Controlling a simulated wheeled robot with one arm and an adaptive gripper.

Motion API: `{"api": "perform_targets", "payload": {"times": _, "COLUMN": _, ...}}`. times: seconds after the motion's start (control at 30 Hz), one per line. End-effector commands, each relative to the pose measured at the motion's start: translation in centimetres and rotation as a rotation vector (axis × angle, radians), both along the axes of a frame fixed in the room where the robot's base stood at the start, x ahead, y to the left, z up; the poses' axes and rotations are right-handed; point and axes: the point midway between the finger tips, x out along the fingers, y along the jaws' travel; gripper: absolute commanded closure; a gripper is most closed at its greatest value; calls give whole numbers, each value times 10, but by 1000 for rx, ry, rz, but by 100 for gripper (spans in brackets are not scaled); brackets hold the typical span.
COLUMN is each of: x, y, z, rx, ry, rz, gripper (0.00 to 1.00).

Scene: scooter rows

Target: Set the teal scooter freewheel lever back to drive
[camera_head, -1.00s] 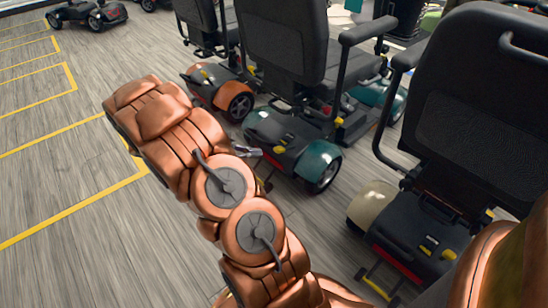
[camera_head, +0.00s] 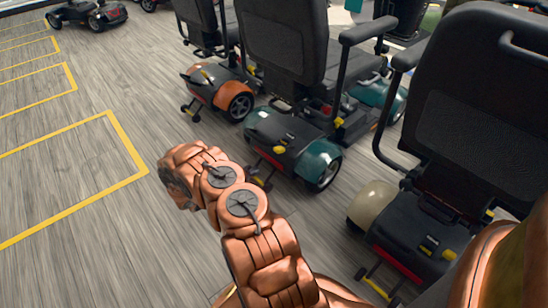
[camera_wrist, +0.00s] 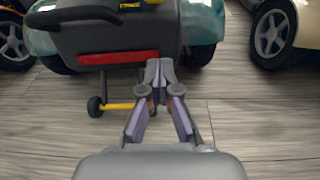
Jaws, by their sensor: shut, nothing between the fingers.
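The teal scooter (camera_head: 320,158) stands near the middle of the head view, its rear towards me. In the wrist view its teal rear fender (camera_wrist: 203,22) and dark rear cover with a red strip (camera_wrist: 117,58) fill the top. A yellow bar (camera_wrist: 117,106) sits low behind it, beside a small black wheel (camera_wrist: 95,107). I cannot tell whether this bar is the freewheel lever or how it is set. My gripper (camera_wrist: 160,70) is shut and empty, its tips just below and right of the red strip, right of the yellow bar. The head view hides it behind my arm.
An orange scooter (camera_head: 203,86) stands left of the teal one, and a cream scooter (camera_head: 375,205) stands close on the right. Their seats and armrests rise high.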

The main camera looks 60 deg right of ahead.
Motion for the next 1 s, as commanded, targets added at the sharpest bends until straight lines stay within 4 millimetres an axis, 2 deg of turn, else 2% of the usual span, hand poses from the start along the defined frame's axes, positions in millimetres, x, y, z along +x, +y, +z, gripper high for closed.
{"api": "perform_targets", "payload": {"times": 0.13, "x": 2, "y": 0, "z": -9, "rx": 3, "ry": 9, "rz": 16, "gripper": 100}}
{"api": "perform_targets", "payload": {"times": 0.57, "x": 1, "y": -4, "z": -10, "rx": 3, "ry": 9, "rz": 16, "gripper": 100}}
{"api": "perform_targets", "payload": {"times": 0.77, "x": -5, "y": -27, "z": -17, "rx": 3, "ry": 8, "rz": 12, "gripper": 100}}
{"api": "perform_targets", "payload": {"times": 1.0, "x": -14, "y": -67, "z": -25, "rx": 2, "ry": 8, "rz": 12, "gripper": 100}}
